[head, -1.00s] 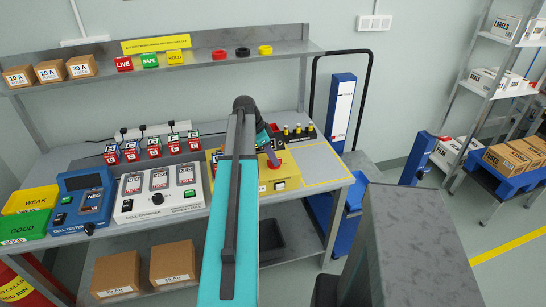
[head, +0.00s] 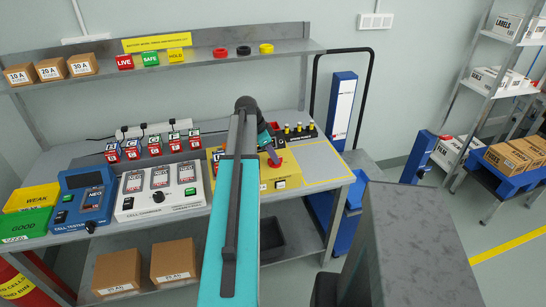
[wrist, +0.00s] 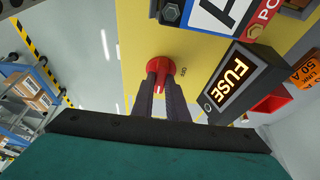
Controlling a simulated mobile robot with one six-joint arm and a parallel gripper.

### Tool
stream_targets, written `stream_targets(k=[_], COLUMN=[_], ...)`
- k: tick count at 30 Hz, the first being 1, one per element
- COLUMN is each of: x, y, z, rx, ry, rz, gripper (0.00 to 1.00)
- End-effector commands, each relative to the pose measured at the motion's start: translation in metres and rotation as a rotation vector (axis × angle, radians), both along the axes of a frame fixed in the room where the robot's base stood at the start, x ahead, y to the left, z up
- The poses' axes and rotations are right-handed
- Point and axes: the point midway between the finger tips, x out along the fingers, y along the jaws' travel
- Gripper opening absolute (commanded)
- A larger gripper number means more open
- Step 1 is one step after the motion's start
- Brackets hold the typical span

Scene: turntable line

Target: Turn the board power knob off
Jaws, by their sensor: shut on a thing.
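A pale pointer mark on the knob shows between the fingers. In the head view the knob (head: 275,162) is at the right part of the yellow board (head: 290,183), partly covered by my gripper (head: 271,151).
A dark box marked FUSE (wrist: 240,82) stands close to the right of the knob in the wrist view. The grey bench top (head: 318,158) right of the board is clear. A shelf (head: 215,60) runs above.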

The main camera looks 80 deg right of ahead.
Motion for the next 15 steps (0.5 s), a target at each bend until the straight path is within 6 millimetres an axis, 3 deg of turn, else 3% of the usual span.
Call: stream_targets(k=[15], x=[-0.003], y=[0.0044], z=[-0.002], rx=[0.003], ry=[0.002], rz=[0.235], gripper=[0.0])
